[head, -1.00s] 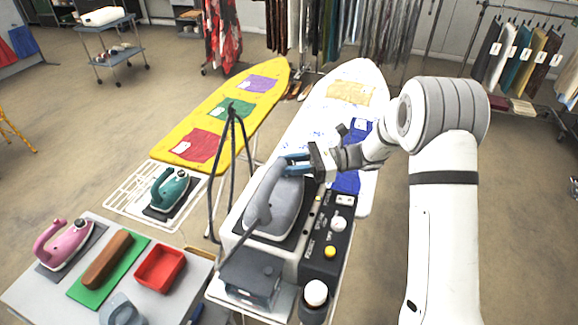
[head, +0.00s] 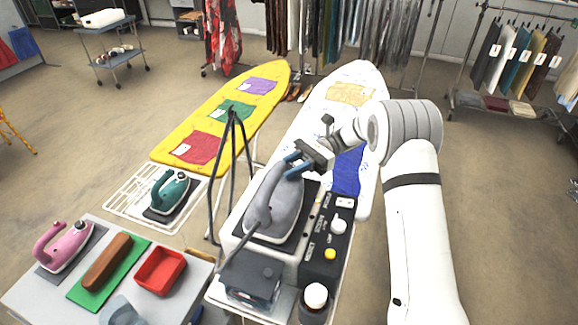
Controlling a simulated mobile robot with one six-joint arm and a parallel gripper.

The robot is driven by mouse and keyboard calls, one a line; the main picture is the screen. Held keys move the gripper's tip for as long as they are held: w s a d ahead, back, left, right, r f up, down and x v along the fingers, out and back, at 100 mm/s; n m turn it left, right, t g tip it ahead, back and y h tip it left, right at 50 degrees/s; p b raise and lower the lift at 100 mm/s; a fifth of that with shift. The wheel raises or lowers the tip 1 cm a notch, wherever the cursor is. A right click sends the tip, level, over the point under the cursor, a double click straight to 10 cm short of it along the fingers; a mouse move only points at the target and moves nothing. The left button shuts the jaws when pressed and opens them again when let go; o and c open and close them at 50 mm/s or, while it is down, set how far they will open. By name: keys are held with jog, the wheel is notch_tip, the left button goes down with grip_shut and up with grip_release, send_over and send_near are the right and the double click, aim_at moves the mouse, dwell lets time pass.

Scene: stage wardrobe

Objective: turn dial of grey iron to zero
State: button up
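The grey iron (head: 284,212) stands on a dark rest on top of the white steam station, its grey handle toward the left. I cannot make out its dial; it may be hidden by the handle or by my fingers. My gripper (head: 291,166) has blue fingers and is at the far upper end of the grey iron, close to the top of its handle. The fingers look apart, with a gap between them. I cannot tell whether they touch the iron.
The station's dark panel (head: 318,266) has a white knob (head: 338,226) and a yellow button (head: 330,254). A thin black stand (head: 232,150) rises left of the iron. A teal iron (head: 170,190) and pink iron (head: 64,246) stand left. Ironing boards lie behind.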

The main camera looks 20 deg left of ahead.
jog(key=o, duration=0.9)
jog(key=shift+o, duration=0.2)
jog(key=shift+w+d+r, duration=0.15)
jog(key=shift+d+r, duration=0.05)
jog(key=d, duration=0.1)
jog(key=w+r+t, duration=0.1)
jog(key=d+r+t, duration=0.1)
jog(key=shift+w+d, duration=0.25)
jog(key=shift+d, duration=0.1)
jog(key=s+d+r+n+t+h, duration=0.1)
jog(key=s+d+n+t+h, duration=0.2)
jog(key=s+d+t+h, duration=0.2)
jog(key=s+d+r+n+t+h+b, duration=0.1)
jog(key=s+d+n+t+h, duration=0.3)
jog(key=s+d+t, duration=0.7)
jog(key=s+d+r+h, duration=0.1)
jog(key=s+d, duration=0.5)
jog(key=d, duration=0.5)
jog(key=shift+s+d+r+h, duration=0.15)
jog(key=shift+d+r+h, duration=0.15)
jog(key=shift+h, duration=0.1)
